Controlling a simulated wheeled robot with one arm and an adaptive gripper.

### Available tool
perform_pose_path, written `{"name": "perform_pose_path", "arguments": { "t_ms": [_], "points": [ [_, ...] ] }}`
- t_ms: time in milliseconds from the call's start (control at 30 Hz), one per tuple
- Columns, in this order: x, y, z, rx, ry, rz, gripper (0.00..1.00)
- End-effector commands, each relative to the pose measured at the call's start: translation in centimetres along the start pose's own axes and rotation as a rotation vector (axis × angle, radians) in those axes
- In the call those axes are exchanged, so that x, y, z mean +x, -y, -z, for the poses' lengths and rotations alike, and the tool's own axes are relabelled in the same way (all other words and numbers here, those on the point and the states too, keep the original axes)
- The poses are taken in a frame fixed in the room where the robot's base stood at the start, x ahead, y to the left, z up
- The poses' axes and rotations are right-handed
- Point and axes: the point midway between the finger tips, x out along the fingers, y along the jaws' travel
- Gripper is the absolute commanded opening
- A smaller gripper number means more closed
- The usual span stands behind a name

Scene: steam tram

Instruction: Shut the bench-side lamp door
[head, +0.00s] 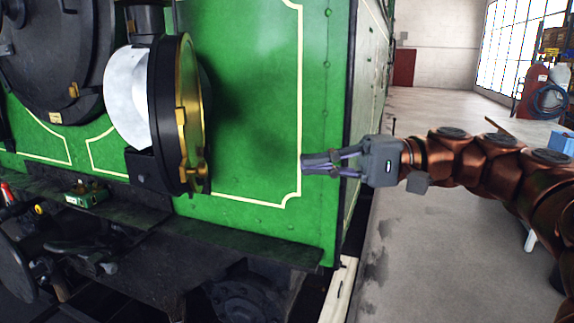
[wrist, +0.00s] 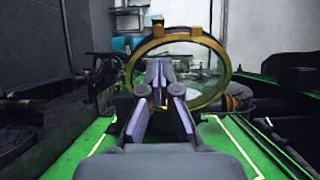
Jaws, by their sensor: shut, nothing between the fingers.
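The lamp (head: 126,92) is mounted on the green front of the tram, left of centre in the head view, with a pale round face and a black body. Its brass-rimmed round door (head: 190,115) stands at the lamp's right side, seen nearly edge-on, and looks swung open. In the wrist view the brass ring of the door (wrist: 215,50) is ahead, with glass inside it. My gripper (head: 304,164) is shut and empty, to the right of the door and apart from it, pointing left toward it. In the wrist view its fingers (wrist: 160,75) overlap the lower part of the ring.
The green tram panel (head: 265,70) lies behind the gap between door and gripper. A dark ledge (head: 240,243) runs below. A small green box (head: 86,194) sits at the lower left. The floor (head: 440,240) to the right is mostly clear.

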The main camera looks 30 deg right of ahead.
Motion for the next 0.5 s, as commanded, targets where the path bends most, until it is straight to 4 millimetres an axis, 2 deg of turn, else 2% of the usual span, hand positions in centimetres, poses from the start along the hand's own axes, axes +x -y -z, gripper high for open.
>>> {"name": "perform_pose_path", "arguments": {
  "t_ms": [500],
  "points": [
    [7.1,0.1,-0.1,0.003,0.004,-0.004,0.0]
  ]
}}
